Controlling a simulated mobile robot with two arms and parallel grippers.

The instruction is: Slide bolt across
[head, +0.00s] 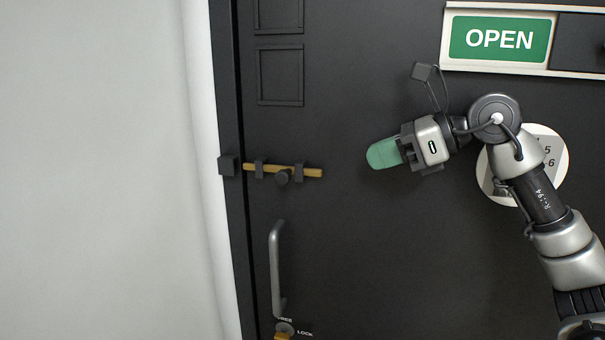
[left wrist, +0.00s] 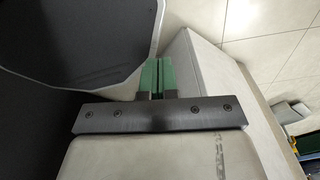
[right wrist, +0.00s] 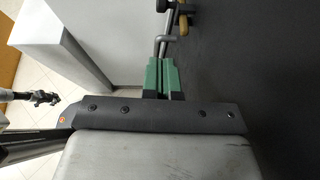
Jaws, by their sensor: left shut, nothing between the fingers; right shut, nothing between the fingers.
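The bolt (head: 310,172) is a brass-coloured bar lying level in two dark brackets on the dark door. A dark round knob (head: 283,177) sits below its middle. The bar's left end is close to a dark block (head: 229,165) on the frame; I cannot tell whether it enters it. My right gripper (head: 383,153) is shut and empty, right of the bolt and slightly higher, apart from it, its green fingers pointing left. It also shows shut in the right wrist view (right wrist: 165,75). My left gripper (left wrist: 156,75) is shut and empty, seen only in the left wrist view.
A grey door handle (head: 276,268) stands upright below the bolt, with a lock (head: 284,328) under it. An OPEN sign (head: 499,39) and a round white plate (head: 555,158) are on the door at right. A pale wall (head: 95,170) is left. The door between gripper and bolt is clear.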

